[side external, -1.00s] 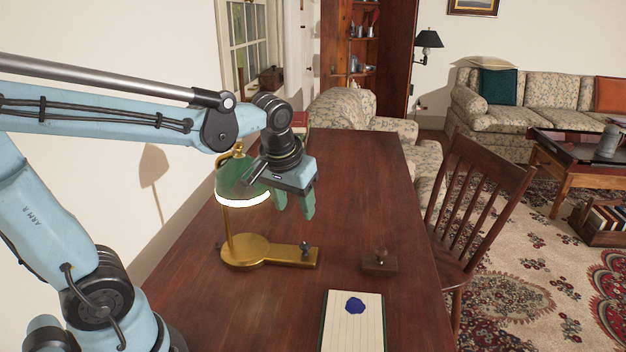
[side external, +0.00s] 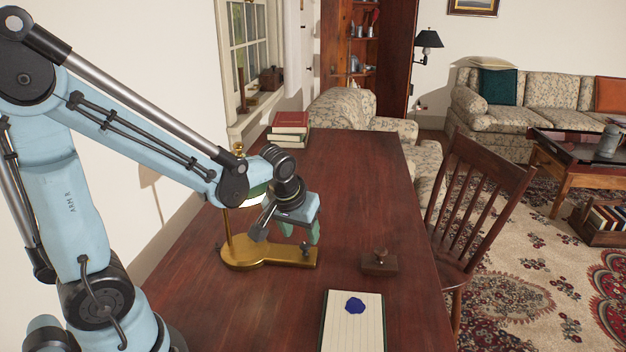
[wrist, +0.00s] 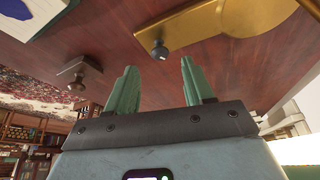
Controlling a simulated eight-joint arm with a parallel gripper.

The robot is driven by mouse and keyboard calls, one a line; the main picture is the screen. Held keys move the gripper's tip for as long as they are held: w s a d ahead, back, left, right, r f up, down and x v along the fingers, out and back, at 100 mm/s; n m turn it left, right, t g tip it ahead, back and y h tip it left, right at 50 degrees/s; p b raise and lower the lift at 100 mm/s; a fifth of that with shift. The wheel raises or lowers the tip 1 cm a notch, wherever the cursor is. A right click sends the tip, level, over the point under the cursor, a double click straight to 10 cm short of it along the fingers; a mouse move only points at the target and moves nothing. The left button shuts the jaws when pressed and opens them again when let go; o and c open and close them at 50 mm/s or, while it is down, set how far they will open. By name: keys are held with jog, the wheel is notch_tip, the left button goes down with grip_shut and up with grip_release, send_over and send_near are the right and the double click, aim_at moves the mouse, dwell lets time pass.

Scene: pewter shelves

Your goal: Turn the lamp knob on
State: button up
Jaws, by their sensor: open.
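The brass desk lamp (side external: 245,252) stands on the dark wooden desk, its shade mostly hidden behind my arm. Its small dark knob (side external: 304,247) sits at the right end of the brass base. My gripper (side external: 300,235) points down just above that end, its green fingers apart and empty. In the wrist view, the knob (wrist: 158,49) lies just beyond the fingertips, about midway between the two fingers of my gripper (wrist: 159,68). The lamp base (wrist: 225,22) stretches to the upper right there. I see no contact between the fingers and the knob.
A wooden stamp-like block (side external: 378,264) sits right of the lamp base. A notepad (side external: 352,325) with a blue seal lies at the front. A wooden chair (side external: 480,190) stands right of the desk.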

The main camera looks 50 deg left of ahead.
aim_at(305, 245)
jog(key=shift+x, duration=1.95)
grip_shut()
